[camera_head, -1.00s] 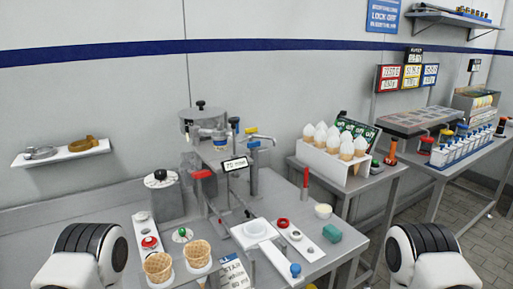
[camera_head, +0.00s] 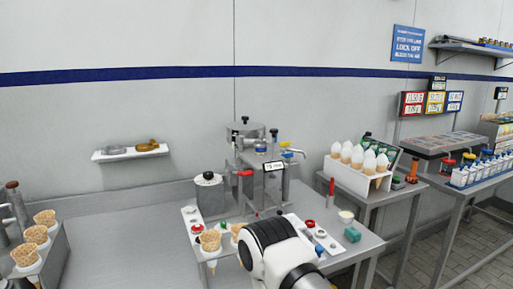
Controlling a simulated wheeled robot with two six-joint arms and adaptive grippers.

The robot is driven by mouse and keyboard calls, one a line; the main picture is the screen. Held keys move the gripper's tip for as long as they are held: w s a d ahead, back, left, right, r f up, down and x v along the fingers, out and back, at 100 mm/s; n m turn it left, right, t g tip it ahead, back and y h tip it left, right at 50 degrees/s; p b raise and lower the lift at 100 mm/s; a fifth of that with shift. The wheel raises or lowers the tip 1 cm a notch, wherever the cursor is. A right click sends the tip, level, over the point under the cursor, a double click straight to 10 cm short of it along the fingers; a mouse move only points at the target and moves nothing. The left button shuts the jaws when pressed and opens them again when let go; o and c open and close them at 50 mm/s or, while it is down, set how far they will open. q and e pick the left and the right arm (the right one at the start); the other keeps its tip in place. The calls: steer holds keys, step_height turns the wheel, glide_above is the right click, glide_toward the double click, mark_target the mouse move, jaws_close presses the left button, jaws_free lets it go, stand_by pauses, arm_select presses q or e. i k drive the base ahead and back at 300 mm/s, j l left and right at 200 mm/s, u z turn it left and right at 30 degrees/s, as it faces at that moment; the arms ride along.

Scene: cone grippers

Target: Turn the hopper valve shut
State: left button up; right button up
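The hopper (camera_head: 245,131) is a grey metal cylinder with a lid and a dark knob, on the dispensing machine at the back of the bench. A red lever (camera_head: 242,173) sticks out at the machine's left front. A yellow handle (camera_head: 286,144) and a blue handle (camera_head: 298,152) sit on its right. I cannot tell which of these is the hopper valve, or whether it is open. A white link of my arm with a black joint, seemingly the right arm, covers the bench front below the machine. Neither gripper's fingers show.
A cone rack (camera_head: 52,262) stands at the lower left, near metal posts. A lidded pot (camera_head: 209,193) stands left of the machine. A wall shelf (camera_head: 128,155) holds rings. A holder of white-topped cones (camera_head: 350,180) stands right. The left bench surface is mostly clear.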

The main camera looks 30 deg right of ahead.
mark_target(287, 156)
steer(key=i+l, duration=0.1)
steer(key=l, duration=4.3)
steer(key=i, duration=0.1)
